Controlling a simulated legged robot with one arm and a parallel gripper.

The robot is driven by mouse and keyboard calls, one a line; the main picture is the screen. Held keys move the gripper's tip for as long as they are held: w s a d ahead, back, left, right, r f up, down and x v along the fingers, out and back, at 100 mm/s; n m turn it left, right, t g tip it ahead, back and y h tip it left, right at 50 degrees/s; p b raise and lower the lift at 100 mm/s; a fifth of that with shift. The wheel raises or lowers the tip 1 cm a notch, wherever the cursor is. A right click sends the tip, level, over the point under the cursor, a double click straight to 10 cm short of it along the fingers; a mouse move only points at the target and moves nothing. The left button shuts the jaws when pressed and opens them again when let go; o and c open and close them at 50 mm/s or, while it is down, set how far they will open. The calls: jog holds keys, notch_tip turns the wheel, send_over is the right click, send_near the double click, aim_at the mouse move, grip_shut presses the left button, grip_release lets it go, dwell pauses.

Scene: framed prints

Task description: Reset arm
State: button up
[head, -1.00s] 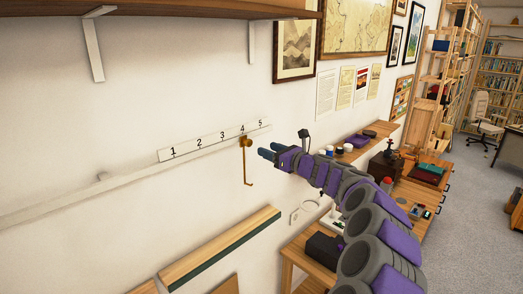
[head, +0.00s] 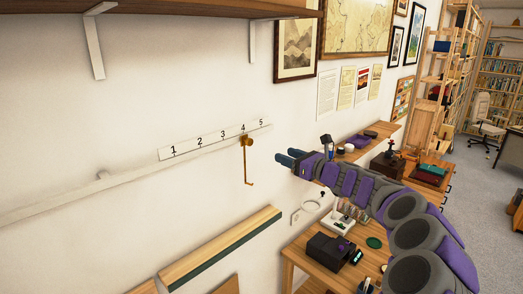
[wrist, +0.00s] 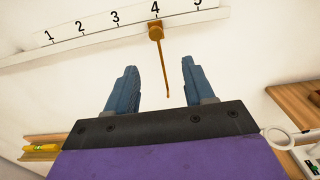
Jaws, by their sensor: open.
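My gripper (head: 286,157) is in front of the wall at the middle of the head view, to the right of a brass hook (head: 247,160). The hook hangs from the rail near the number 4 on a white numbered strip (head: 215,140). In the wrist view, my gripper's two blue fingers (wrist: 157,88) are spread apart with nothing between them. The hook (wrist: 161,60) hangs beyond the fingers there, its lower end showing in the gap. It looks apart from both fingers.
A wooden ledge (head: 220,245) with a dark edge is low on the wall. A wooden bench (head: 300,262) with a black device (head: 327,250) lies below my arm. A shelf (head: 180,8) with white brackets is overhead. Framed prints (head: 296,48) hang behind. Grey floor is clear at right.

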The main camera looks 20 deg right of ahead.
jog(key=s+a+f+n+g+y+b, duration=0.25)
jog(key=s+a+n, duration=0.25)
jog(key=a, duration=0.5)
jog(key=s+a+f+n+g+y+b, duration=0.15)
jog(key=s+a+n+g+b, duration=0.3)
jog(key=a, duration=0.45)
jog(key=s+a+f+n+g+h+b, duration=0.1)
jog(key=s+a+f+n+g, duration=0.1)
jog(key=s+a+f+n, duration=0.4)
jog(key=s+a+f+n+g+h+b, duration=0.1)
jog(key=s+a+f+n+g+b, duration=0.15)
jog(key=s, duration=0.45)
jog(key=s+f+n+g+h+b, duration=0.45)
jog(key=s+f+n, duration=0.35)
jog(key=s+f, duration=0.8)
jog(key=s+d+f+n+h+b, duration=0.2)
jog(key=s+d+f+h, duration=0.1)
jog(key=s+d+f, duration=0.2)
jog(key=s+d+f+n+g+h+b, duration=0.1)
jog(key=s+d+f, duration=0.4)
jog(key=s, duration=0.5)
jog(key=shift+s+d+n+g+h+b, duration=0.3)
jog(key=shift+d+n+h+b, duration=0.4)
jog(key=shift+h+b, duration=0.5)
